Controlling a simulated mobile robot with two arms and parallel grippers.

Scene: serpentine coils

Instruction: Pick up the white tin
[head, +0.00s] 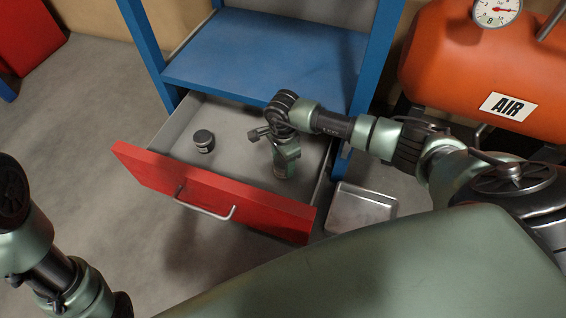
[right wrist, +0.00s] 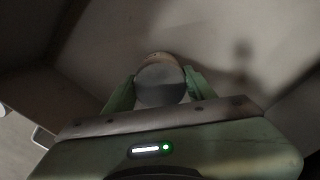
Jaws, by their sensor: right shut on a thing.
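My right gripper (head: 285,163) reaches down into the open drawer on its right side. In the head view the tin is hidden by my gripper. It is too dark to tell whether the tin touches the drawer floor. My left arm shows at the lower left of the head view, but its gripper is out of view.
The drawer (head: 225,196) has a red front with a metal handle and is pulled out below a blue shelf (head: 260,55). A small dark-lidded jar (head: 204,141) stands inside at left. A metal tray (head: 361,208) lies right of the drawer. An orange air tank (head: 440,60) is at upper right.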

